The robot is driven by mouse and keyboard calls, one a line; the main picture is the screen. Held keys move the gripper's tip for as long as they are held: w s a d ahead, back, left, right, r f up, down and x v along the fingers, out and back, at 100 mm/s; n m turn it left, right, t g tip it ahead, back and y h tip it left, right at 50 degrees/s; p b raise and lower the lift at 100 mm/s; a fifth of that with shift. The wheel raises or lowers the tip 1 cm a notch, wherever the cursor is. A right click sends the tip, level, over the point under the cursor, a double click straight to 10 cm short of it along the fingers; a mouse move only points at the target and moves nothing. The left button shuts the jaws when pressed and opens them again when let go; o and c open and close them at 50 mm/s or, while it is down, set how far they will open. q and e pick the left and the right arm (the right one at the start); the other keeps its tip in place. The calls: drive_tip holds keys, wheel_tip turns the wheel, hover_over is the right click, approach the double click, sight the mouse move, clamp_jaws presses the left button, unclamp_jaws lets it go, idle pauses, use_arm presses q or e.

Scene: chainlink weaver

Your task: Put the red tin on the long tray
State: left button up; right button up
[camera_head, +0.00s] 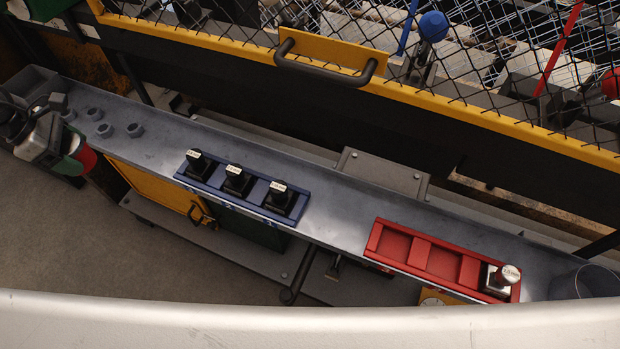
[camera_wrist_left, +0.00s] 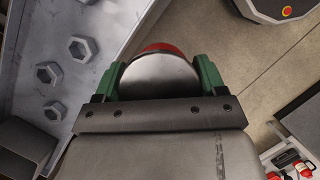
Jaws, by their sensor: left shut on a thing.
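The red tin (camera_head: 88,158) is held at the far left in the head view, with only its red end showing. In the left wrist view the tin (camera_wrist_left: 158,76) shows a round grey metal face and a red rim. My left gripper (camera_head: 75,157) is shut on it, with green fingers on both sides. A long grey metal surface (camera_head: 335,205), which fits the long tray, runs from upper left to lower right. The tin is beside its front left edge, apparently over the floor. My right gripper is not in view.
Several hex nuts (camera_head: 104,130) stand at the surface's left end. A blue rack (camera_head: 244,192) holds three dark labelled pieces; a red rack (camera_head: 398,244) holds one silver piece (camera_head: 500,277). Bare surface lies between them. A yellow-framed mesh fence (camera_head: 500,124) stands behind.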

use_arm(q)
drive_tip(key=shift+a+r, duration=0.1)
drive_tip(key=shift+a, duration=0.2)
drive_tip(key=shift+d+r, duration=0.1)
drive_tip(key=w+d+p, duration=0.1)
drive_tip(key=w+d, duration=0.1)
drive_tip(key=d, duration=0.3)
drive_tip(key=w+d+p, duration=0.1)
drive_tip(key=w+d, duration=0.1)
drive_tip(key=d, duration=0.3)
drive_tip(key=w+d+p, duration=0.2)
drive_tip(key=d, duration=0.4)
drive_tip(key=shift+w, duration=0.35)
drive_tip(key=shift+w+d+f, duration=0.1)
drive_tip(key=shift+d+f, duration=0.1)
drive_tip(key=shift+d, duration=0.1)
wheel_tip(320, 180, down, 2)
drive_tip(key=shift+f+p, duration=0.25)
drive_tip(key=shift+p, duration=0.05)
drive_tip(key=shift+f, duration=0.35)
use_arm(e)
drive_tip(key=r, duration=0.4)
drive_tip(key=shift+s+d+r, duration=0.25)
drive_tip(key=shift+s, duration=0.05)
use_arm(q)
drive_tip(key=shift+f, duration=0.1)
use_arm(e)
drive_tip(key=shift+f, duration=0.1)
